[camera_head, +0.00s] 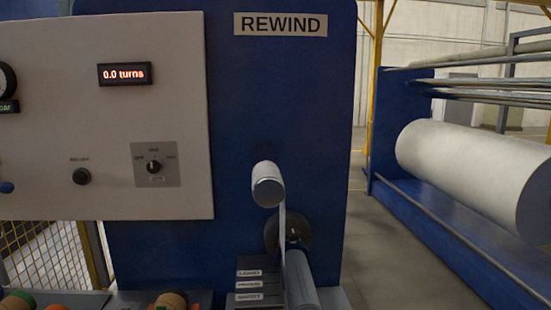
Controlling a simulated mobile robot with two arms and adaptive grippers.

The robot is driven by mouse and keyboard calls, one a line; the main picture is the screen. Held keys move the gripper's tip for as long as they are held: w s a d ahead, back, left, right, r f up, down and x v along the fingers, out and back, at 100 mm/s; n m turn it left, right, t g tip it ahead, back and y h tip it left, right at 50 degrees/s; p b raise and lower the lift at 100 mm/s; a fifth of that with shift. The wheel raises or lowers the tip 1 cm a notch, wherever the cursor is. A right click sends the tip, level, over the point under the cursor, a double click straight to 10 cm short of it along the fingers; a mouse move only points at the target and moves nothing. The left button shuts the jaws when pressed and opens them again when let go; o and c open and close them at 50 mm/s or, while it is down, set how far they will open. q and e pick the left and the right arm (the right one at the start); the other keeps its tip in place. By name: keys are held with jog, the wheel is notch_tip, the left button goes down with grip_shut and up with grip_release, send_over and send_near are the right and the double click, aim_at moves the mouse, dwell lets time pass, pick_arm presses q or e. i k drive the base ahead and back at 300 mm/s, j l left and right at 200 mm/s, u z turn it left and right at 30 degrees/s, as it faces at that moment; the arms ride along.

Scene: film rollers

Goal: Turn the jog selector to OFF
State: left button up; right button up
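The jog selector (154,167) is a small black knob on a grey square plate (171,178). The plate is on the right part of the pale control panel (110,200). Small print stands above the knob and to its upper left and upper right; it is too small to read surely. I cannot tell which mark the knob points to. Neither of my grippers is in view, and nothing covers the knob.
A grey roller (267,187) sticks out right of the panel, above labelled blocks (249,285). Orange-and-tan items (171,300) lie below. A large white roll (465,175) is at right.

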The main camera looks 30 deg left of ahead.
aim_at(153, 166)
jog(key=i+l+z, duration=0.25)
jog(key=z, duration=0.15)
jog(key=i+l+z, duration=0.1)
jog(key=i+z, duration=0.3)
jog(key=i+l+z, duration=0.1)
jog(key=z, duration=0.3)
jog(key=i+l+u, duration=0.15)
jog(key=i+u, duration=0.25)
jog(key=i, duration=0.3)
jog(key=i+u, duration=0.15)
jog(key=u, duration=0.3)
jog(key=i+u, duration=0.15)
jog(key=u, duration=0.3)
jog(key=i+u, duration=0.15)
jog(key=u, duration=0.35)
jog(key=i+l+u, duration=0.15)
jog(key=u, duration=0.3)
jog(key=i+u, duration=0.15)
jog(key=u, duration=0.25)
jog(key=i+l+u, duration=0.1)
jog(key=u, duration=0.3)
jog(key=i+l+u, duration=0.15)
jog(key=u, duration=0.25)
jog(key=i+l+u, duration=0.15)
jog(key=u, duration=0.25)
jog(key=i+l+u, duration=0.15)
jog(key=u, duration=0.25)
jog(key=k+l, duration=0.05)
